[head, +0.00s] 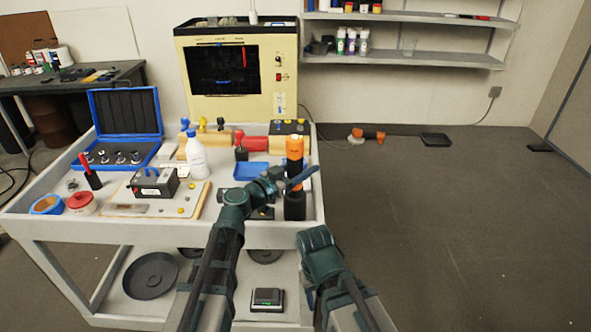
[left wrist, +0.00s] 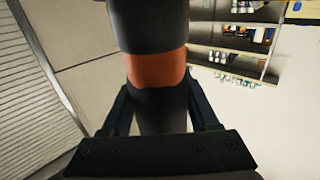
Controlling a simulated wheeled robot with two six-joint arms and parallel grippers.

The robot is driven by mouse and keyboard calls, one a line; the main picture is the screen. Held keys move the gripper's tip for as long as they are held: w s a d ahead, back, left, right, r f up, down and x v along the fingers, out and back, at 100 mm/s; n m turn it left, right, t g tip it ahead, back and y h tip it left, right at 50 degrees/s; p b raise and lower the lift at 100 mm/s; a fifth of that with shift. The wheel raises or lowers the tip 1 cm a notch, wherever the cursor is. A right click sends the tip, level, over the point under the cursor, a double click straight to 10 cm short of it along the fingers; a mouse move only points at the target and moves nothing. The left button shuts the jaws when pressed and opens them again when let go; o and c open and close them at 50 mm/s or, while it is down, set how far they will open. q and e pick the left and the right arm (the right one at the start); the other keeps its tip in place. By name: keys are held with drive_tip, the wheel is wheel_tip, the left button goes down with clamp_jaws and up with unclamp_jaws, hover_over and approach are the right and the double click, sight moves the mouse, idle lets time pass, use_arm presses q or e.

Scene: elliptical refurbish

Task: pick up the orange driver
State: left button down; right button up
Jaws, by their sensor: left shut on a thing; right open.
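The orange driver (head: 295,149) stands upright at the right edge of the cart, with an orange upper part and dark sections. My left gripper (head: 298,181) is shut around its middle. In the left wrist view the driver (left wrist: 157,68) shows as a dark cylinder with an orange band, between the two fingers (left wrist: 160,110). A dark cylindrical part (head: 294,207) shows below the gripper; whether it belongs to the driver or is a holder under it, I cannot tell. My right gripper (head: 317,240) is lower, at the cart's front right corner, open and apart from the driver; its fingers are hard to make out.
The cart top (head: 240,232) holds a white bottle (head: 196,155), a black box (head: 153,182), a blue tray (head: 251,171), a blue case (head: 125,112) and tape rolls (head: 81,203). A cream machine (head: 237,70) stands behind. The floor (head: 440,220) right of the cart is mostly clear.

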sight(301, 136)
use_arm(q)
wheel_tip(301, 136, up, 10)
drive_tip(key=p, duration=1)
drive_tip(key=c, duration=0.8)
unclamp_jaws()
drive_tip(key=shift+c, duration=0.2)
clamp_jaws()
